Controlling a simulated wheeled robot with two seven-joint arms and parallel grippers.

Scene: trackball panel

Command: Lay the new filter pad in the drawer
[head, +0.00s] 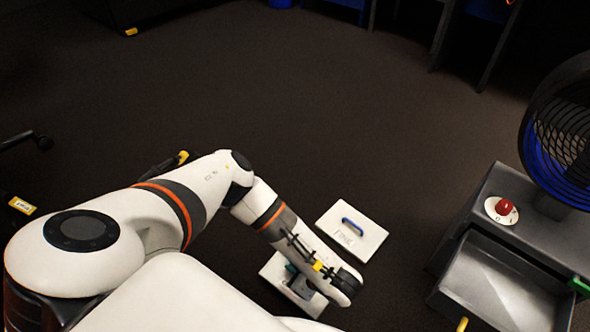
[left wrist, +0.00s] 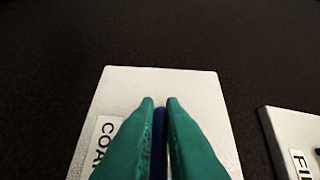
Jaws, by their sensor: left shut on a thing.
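My left gripper (left wrist: 160,103) has green fingers shut on the blue handle of a white square pad (left wrist: 190,82), whose label begins "COA"; the rest is covered. In the head view this pad (head: 317,305) lies partly hidden under my left gripper (head: 297,285). I cannot tell whether it touches the surface below. A second white pad (head: 352,231) with a blue handle, labelled "FINE", lies flat just beyond it; its edge also shows at the right of the left wrist view (left wrist: 292,130). The drawer (head: 505,285) at the right is pulled open and looks empty. My right gripper is not in view.
The grey drawer unit carries a red knob (head: 505,207) on a white dial and a black fan (head: 562,130) with blue inside. A yellow handle (head: 462,324) is at the drawer's front. Dark floor lies between the pads and the drawer, with furniture legs far back.

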